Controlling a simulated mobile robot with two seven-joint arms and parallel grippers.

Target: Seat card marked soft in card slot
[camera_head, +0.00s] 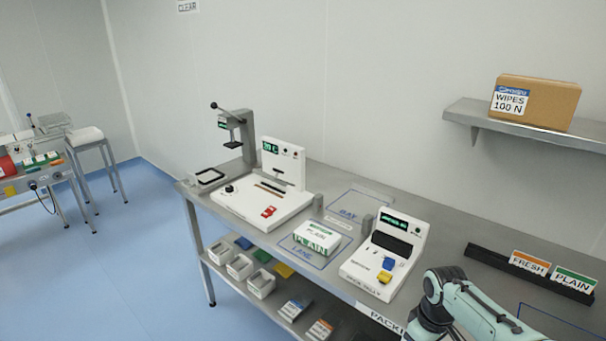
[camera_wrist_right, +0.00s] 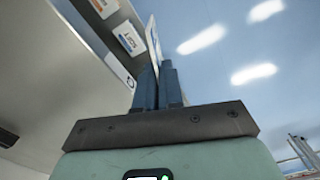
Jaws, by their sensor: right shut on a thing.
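My right gripper (camera_wrist_right: 158,88) is shut on a thin white card (camera_wrist_right: 153,42), which stands up from between the dark blue fingers. The card shows nearly edge-on and its marking cannot be read. In the head view my right arm comes in at the lower right, with its gripper out of frame. A white machine (camera_head: 243,208) on the bench has a narrow dark slot (camera_head: 270,188) in its top. A white tally unit (camera_head: 356,280) has a wider dark opening (camera_head: 391,242). I cannot tell which is the card slot. My left gripper is out of view.
A black rack (camera_head: 484,256) at the right holds a FRESH card (camera_head: 529,262) and a PLAIN card (camera_head: 573,281). A PLAIN pack (camera_head: 317,236) lies in the marked lane. A hand press (camera_head: 241,140) stands behind the white machine. A shelf (camera_head: 470,120) with a carton (camera_head: 536,101) overhangs the right.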

